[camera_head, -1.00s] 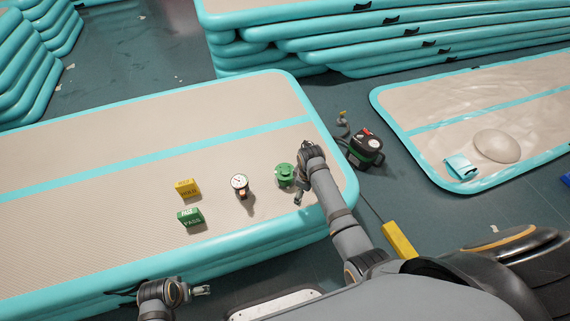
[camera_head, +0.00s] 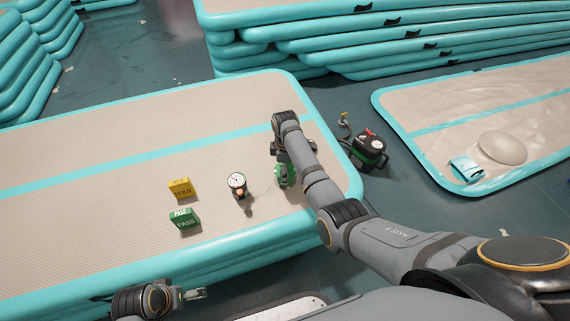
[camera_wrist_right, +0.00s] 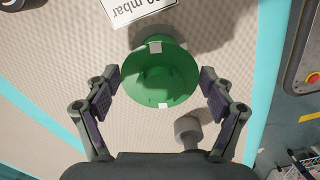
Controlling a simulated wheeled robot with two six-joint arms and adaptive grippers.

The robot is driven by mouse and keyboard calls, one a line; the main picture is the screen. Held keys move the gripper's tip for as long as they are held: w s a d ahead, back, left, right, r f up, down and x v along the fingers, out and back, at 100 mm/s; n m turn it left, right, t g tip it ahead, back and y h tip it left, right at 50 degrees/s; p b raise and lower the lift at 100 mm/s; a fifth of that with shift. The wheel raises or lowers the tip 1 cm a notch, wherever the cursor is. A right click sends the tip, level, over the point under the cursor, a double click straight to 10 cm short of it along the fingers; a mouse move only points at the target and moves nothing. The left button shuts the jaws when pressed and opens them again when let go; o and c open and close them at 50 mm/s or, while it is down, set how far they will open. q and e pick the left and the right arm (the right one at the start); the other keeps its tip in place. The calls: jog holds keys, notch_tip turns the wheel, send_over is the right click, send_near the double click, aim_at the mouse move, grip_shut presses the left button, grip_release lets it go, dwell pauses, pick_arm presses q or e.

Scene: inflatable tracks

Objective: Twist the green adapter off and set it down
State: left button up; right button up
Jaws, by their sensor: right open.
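The green adapter (camera_head: 292,184) stands on the beige inflatable track near its right end, partly covered by my right gripper (camera_head: 283,174) in the head view. In the right wrist view the adapter (camera_wrist_right: 160,78) is a round green funnel shape with two pale marks on its rim. My right gripper (camera_wrist_right: 159,88) is open, with one finger at each side of the adapter and nothing held. I cannot tell whether the fingers touch it. My left gripper (camera_head: 196,293) is low at the track's front edge, away from the adapter; its jaws are too small to judge.
A round gauge (camera_head: 237,183) stands left of the adapter. A yellow HOLD block (camera_head: 181,188) and a green PASS block (camera_head: 184,221) lie farther left. A black-green pump (camera_head: 368,150) is on the floor at right. A grey cylinder (camera_wrist_right: 188,130) sits near the right finger.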

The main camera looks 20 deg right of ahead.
jog(key=shift+f+b, duration=0.45)
jog(key=shift+f, duration=1.15)
pick_arm(q)
jog(key=shift+w+d+f+t, duration=0.15)
jog(key=shift+d+f+t, duration=0.05)
jog(key=shift+f, duration=0.3)
jog(key=shift+w+d+f+t, duration=0.15)
jog(key=shift+f+t, duration=0.05)
jog(key=shift+f, duration=0.25)
pick_arm(e)
jog(key=c, duration=1.2)
jog(key=shift+r+m+p, duration=0.15)
jog(key=shift+m+p, duration=0.3)
jog(key=shift+m, duration=0.05)
jog(key=shift+m+p, duration=0.55)
jog(key=shift+m, duration=0.45)
jog(key=shift+m+p, duration=0.35)
jog(key=shift+m, duration=0.55)
pick_arm(q)
notch_tip(320, 180, up, 3)
jog(key=shift+f, duration=0.15)
pick_arm(e)
jog(key=shift+m, duration=0.3)
